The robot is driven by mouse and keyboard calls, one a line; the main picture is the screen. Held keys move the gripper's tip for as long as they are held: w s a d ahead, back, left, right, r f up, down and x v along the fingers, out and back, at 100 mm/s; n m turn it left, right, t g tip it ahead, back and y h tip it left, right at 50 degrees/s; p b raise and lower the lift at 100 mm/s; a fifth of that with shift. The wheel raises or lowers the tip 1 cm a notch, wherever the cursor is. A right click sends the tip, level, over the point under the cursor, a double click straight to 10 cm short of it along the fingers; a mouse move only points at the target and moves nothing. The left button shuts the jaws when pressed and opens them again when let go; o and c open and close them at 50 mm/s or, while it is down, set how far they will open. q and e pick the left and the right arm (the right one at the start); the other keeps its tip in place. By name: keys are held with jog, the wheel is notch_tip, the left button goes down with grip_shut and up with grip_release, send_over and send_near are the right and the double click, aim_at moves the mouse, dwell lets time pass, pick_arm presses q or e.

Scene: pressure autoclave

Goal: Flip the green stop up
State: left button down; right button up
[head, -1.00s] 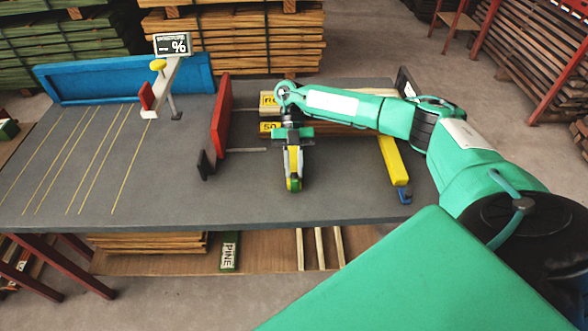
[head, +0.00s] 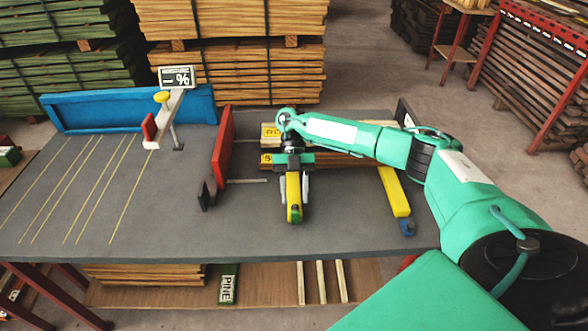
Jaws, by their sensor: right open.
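The green stop is a yellow bar with a green end (head: 294,214). It lies flat on the grey table, its end toward the front edge. My right gripper (head: 295,195) is above it, pointing down, with its pale fingers apart on either side of the bar. I cannot tell whether the fingers touch it. My right wrist hides the bar's far end. A similar yellow bar with a blue end (head: 407,228) lies to the right. My left gripper is not in view.
A red upright plate (head: 224,140) with a dark block (head: 204,196) stands left of the stop. Boards with yellow labels (head: 271,132) lie behind my wrist. A small percent display (head: 176,77) stands at the back left. The lined left tabletop (head: 75,195) is clear.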

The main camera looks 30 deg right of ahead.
jog(key=b+v, duration=0.1)
jog(key=v, duration=0.6)
jog(key=shift+w, duration=0.1)
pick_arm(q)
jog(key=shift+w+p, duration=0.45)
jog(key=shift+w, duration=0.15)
pick_arm(e)
jog(key=shift+v, duration=2.6)
